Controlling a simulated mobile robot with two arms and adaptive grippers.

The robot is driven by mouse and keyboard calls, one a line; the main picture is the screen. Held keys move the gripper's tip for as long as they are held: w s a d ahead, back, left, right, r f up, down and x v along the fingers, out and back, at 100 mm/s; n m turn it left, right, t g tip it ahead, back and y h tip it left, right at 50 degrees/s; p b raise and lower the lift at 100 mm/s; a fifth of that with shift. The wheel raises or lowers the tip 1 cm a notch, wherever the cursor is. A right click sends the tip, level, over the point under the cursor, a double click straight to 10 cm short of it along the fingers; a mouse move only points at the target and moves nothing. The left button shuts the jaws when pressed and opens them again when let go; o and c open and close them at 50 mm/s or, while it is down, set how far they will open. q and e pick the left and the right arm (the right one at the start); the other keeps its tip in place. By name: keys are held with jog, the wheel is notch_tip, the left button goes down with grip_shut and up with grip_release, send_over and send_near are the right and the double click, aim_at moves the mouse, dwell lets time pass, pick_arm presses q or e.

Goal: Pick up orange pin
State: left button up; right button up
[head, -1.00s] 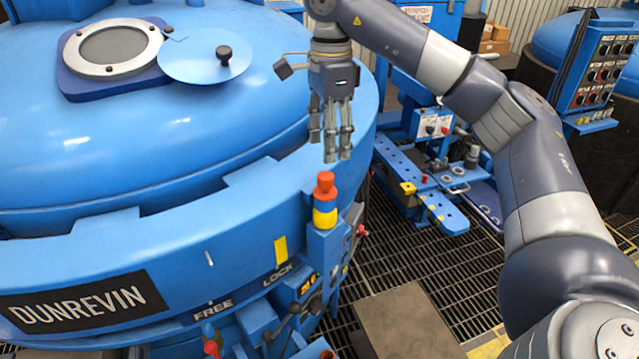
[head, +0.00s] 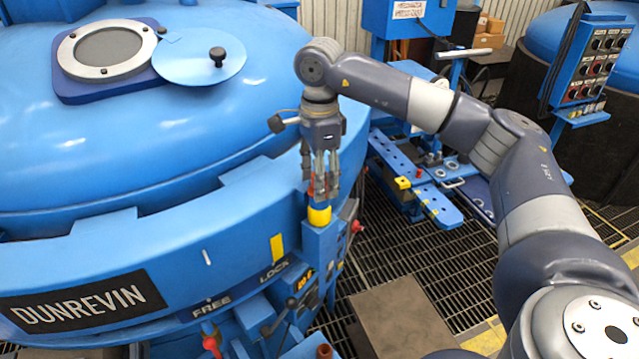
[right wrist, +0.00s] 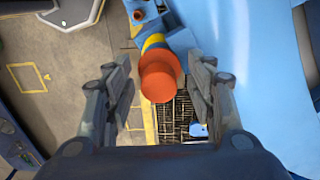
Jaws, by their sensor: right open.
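The orange pin (right wrist: 160,78) stands in a yellow collar (head: 319,215) on a blue block at the front right edge of the big blue furnace (head: 130,225). In the head view my right gripper's fingers (head: 320,188) point down over the pin and hide most of it. In the right wrist view the pin lies between my two open fingers, with a gap on each side. I see no finger touching it. My left gripper is not in view.
The furnace lid carries a round port with a swung-aside blue cover (head: 200,58). A blue fixture (head: 415,175) stands on the floor grating at right. A control box (head: 600,60) is at upper right. A grey plate (head: 405,318) lies on the grating.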

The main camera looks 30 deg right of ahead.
grip_shut()
jog(key=shift+r, duration=0.1)
